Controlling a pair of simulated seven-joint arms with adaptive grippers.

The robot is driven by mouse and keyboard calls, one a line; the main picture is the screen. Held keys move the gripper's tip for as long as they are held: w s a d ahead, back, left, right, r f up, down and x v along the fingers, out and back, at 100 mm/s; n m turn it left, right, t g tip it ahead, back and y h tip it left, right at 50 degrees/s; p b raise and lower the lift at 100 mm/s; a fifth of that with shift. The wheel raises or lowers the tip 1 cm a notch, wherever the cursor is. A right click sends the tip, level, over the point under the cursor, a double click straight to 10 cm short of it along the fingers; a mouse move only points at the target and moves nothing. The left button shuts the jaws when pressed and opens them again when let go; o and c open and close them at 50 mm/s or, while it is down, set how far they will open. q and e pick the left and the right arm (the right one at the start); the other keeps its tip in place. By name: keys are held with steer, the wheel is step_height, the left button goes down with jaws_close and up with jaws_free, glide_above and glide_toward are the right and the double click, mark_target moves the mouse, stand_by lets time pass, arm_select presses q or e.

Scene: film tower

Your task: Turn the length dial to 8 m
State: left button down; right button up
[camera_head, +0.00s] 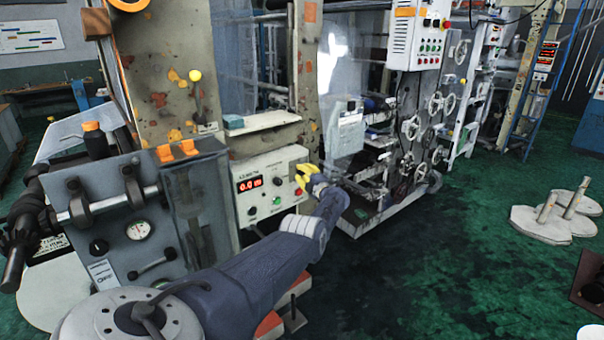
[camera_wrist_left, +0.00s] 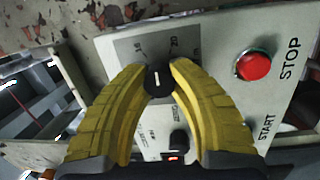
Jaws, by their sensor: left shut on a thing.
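The length dial is a small black round knob with a white pointer line (camera_wrist_left: 157,80) on the grey control panel. In the left wrist view the pointer runs along the picture's up-down direction, and scale figures, one looking like 20, show beyond it. My left gripper, with yellow fingers (camera_wrist_left: 158,72), is shut on the dial, one finger on each side. In the head view the left gripper (camera_head: 302,173) is at the panel's right part and hides the dial. The red digital display (camera_head: 250,184) seems to read 0.0 m. My right gripper is not in view.
A red STOP button (camera_wrist_left: 253,64) sits to the right of the dial in the wrist view, with START lettering below. A second black knob (camera_wrist_left: 179,139) is close to the fingers. A clear guard (camera_head: 197,205) stands left of the panel.

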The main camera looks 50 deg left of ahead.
arm_select(q)
steer(key=c, duration=1)
jaws_free()
steer(key=shift+d, duration=0.2)
steer(key=shift+w+d+f, duration=0.1)
steer(key=shift+d, duration=0.3)
steer(key=shift+s+d, duration=0.35)
steer(key=shift+d, duration=0.25)
steer(key=v, duration=0.9)
steer(key=shift+d, duration=0.3)
